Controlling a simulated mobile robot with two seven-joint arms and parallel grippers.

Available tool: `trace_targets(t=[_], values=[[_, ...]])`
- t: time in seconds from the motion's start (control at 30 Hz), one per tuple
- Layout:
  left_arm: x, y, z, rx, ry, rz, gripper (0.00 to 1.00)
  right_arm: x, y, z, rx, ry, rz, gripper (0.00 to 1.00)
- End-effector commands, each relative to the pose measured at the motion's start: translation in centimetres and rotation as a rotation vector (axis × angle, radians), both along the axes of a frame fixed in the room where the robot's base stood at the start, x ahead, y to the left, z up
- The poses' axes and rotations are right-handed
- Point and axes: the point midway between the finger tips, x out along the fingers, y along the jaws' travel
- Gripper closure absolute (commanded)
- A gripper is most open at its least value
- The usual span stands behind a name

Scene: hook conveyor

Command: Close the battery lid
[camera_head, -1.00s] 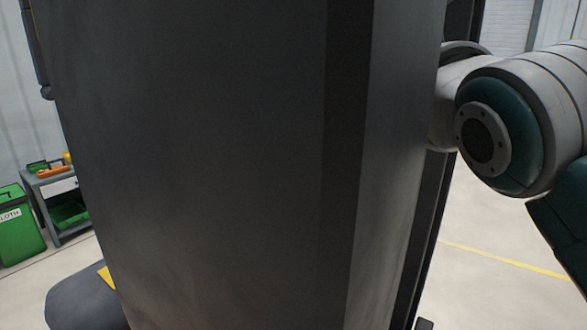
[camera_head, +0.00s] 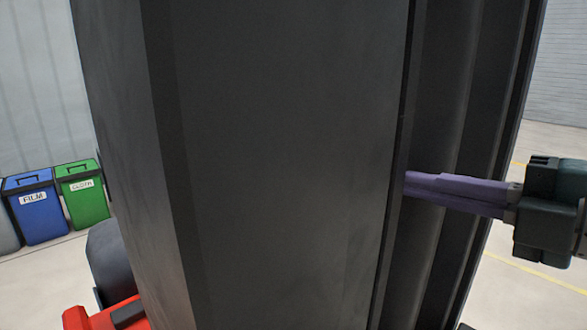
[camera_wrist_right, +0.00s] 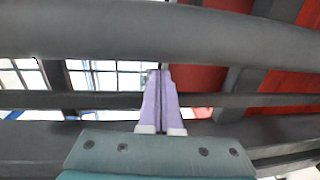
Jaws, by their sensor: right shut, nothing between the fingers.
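A large dark grey upright panel (camera_head: 285,165) fills the middle of the head view. I cannot tell whether it is the battery lid. My right gripper (camera_head: 410,183) comes in from the right with long purple fingers pressed together, shut and empty. Its tips meet the panel's right edge in the picture; whether they touch it or pass behind it is unclear. In the right wrist view the shut purple fingers (camera_wrist_right: 159,80) point away from the camera, among dark bars. My left gripper is not in view.
Dark vertical rails (camera_head: 455,110) stand right of the panel. A red part (camera_head: 105,316) and a rounded dark grey shape (camera_head: 106,258) lie at lower left. Blue (camera_head: 38,216) and green (camera_head: 83,200) bins stand farther off. Dark bars (camera_wrist_right: 90,32) cross the wrist view.

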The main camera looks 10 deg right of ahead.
Motion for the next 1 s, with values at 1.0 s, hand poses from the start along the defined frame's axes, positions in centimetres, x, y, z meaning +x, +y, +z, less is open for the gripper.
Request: trace_targets(t=[1.0], values=[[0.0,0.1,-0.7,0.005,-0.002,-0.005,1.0,8.0,4.8,-1.1,0.004,0.002,0.0,1.0]])
